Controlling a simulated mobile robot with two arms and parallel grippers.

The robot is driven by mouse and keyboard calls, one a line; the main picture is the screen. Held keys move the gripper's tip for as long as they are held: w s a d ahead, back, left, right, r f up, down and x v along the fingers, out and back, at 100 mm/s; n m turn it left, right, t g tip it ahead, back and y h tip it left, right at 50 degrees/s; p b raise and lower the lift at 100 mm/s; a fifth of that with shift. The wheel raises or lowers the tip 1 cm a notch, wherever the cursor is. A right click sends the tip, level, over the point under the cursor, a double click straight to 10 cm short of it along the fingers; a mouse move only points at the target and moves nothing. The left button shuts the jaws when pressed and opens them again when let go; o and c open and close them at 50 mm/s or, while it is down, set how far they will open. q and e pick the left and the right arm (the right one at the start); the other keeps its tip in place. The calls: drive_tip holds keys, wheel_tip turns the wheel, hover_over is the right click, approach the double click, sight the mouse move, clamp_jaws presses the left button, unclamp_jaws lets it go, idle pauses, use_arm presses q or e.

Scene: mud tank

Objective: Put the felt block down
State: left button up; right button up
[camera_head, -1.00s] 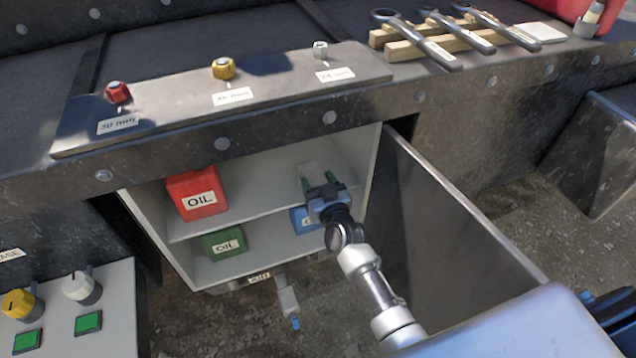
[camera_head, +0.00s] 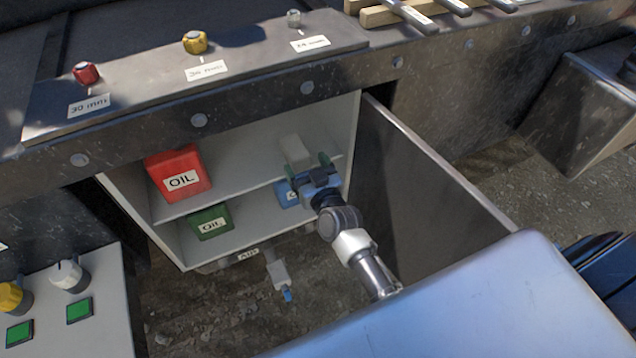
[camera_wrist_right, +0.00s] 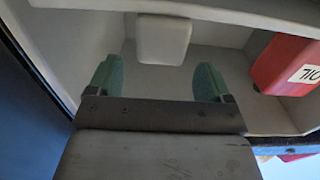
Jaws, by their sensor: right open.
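The felt block (camera_head: 294,149) is pale grey-white and stands on the upper shelf of the open cabinet, towards its right side. In the right wrist view the block (camera_wrist_right: 163,40) rests ahead of the fingertips, with a gap between. My right gripper (camera_head: 306,167) is open and empty, at the front of the upper shelf. Its two green fingers (camera_wrist_right: 158,75) are spread wide, with nothing between them. My left gripper is not in view.
A red oil can (camera_head: 178,174) stands left on the upper shelf (camera_head: 232,182). A green oil can (camera_head: 209,222) and a partly hidden blue can (camera_head: 286,194) are on the lower shelf. The open cabinet door (camera_head: 425,170) stands right of my arm.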

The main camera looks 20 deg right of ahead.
drive_tip(key=s, duration=0.8)
drive_tip(key=shift+d, duration=0.15)
drive_tip(key=s+a+f+n+g+y, duration=0.1)
drive_tip(key=s+f+g, duration=0.4)
drive_tip(key=f, duration=0.8)
drive_tip(key=s+a+f+g, duration=0.1)
drive_tip(key=s+f+g, duration=0.35)
drive_tip(key=f, duration=0.85)
drive_tip(key=s+d+f+g, duration=0.2)
drive_tip(key=s+f, duration=0.3)
drive_tip(key=s, duration=0.4)
drive_tip(key=s+d+f+g+h, duration=0.1)
drive_tip(key=s+f, duration=0.4)
drive_tip(key=s, duration=0.5)
drive_tip(key=s+d+f+n+g+p, duration=0.1)
drive_tip(key=s+d+f+g, duration=0.2)
drive_tip(key=s, duration=0.7)
wheel_tip(320, 180, down, 2)
drive_tip(key=shift+s+d+f+g+h, duration=0.15)
drive_tip(key=shift+d+f+g+h, duration=0.15)
drive_tip(key=shift+g, duration=0.45)
